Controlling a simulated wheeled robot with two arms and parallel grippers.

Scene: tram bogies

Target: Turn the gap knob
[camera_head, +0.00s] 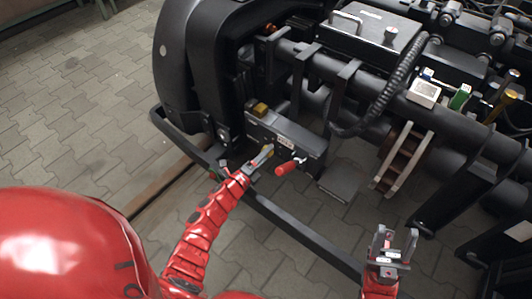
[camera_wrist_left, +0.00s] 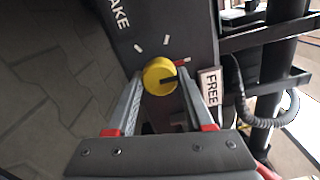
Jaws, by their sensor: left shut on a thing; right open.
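The gap knob (camera_wrist_left: 157,72) is a round yellow knob with a dark pointer bar, on the dark face of a box. My left gripper (camera_wrist_left: 161,82) has its two fingers on either side of the knob and is shut on it. In the head view my left gripper (camera_head: 266,152) reaches the front of the grey box (camera_head: 310,143), and its fingers largely hide the knob. White tick marks and one red mark lie around the knob. The red mark is on its right side, and the pointer bar points roughly rightward. My right gripper (camera_head: 394,243) is open and empty, away from the box.
A red-handled lever (camera_head: 287,168) sticks out just right of my left gripper. A white FREE label (camera_wrist_left: 211,88) is beside the knob. A brass-coloured block (camera_head: 260,108) sits on the box. A dark rail (camera_head: 305,236) runs in front, low over the paving.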

